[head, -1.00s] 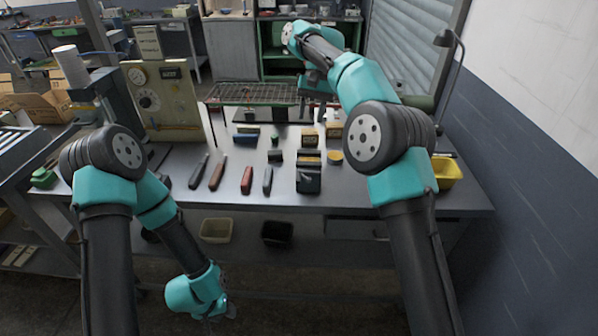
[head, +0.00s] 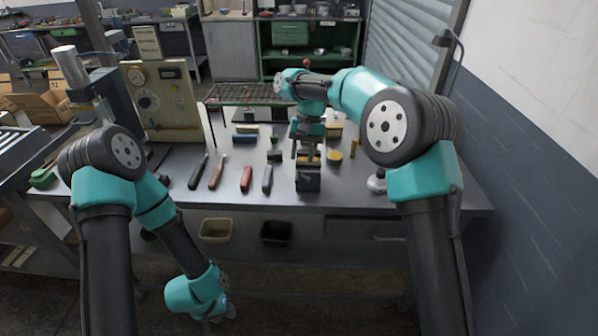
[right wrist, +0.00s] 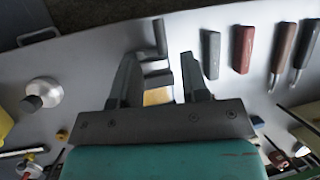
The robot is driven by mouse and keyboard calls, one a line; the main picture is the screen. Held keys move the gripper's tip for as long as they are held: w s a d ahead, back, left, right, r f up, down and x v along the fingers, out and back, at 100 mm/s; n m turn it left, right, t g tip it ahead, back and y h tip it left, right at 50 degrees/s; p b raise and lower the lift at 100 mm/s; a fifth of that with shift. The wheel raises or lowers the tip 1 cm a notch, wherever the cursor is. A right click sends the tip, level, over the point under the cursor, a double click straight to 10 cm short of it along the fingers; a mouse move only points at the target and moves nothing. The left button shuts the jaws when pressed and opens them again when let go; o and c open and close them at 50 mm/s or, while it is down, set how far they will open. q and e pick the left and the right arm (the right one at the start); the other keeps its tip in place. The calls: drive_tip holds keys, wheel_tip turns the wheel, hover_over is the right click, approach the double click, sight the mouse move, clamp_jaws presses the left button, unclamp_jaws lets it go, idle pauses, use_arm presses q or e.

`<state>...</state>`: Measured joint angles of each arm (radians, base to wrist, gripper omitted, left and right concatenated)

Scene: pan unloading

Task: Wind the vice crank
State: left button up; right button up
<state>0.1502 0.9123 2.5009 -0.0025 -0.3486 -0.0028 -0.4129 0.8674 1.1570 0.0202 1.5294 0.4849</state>
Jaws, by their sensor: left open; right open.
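The vice (head: 308,182) is a dark block near the front edge of the bench. My right gripper (head: 308,155) is open and points down just above it, hiding its upper part. In the right wrist view, a dark bent bar (right wrist: 159,38), which looks like the vice crank, stands just beyond and between the open fingers (right wrist: 158,72). A yellowish part of the vice (right wrist: 157,96) shows between the fingers. I cannot tell whether the fingers touch anything. My left gripper (head: 222,308) hangs low in front of the bench, open and away from the vice.
Several handled tools lie left of the vice, including a red one (head: 246,179). A white round-based object (head: 377,181) stands to its right. A yellow disc (head: 334,155) lies behind the vice. A wire rack (head: 245,93) stands farther back. The bench front edge is clear.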

sight(298, 176)
drive_tip(key=shift+x, duration=2.8)
drive_tip(key=shift+c, duration=0.2)
clamp_jaws()
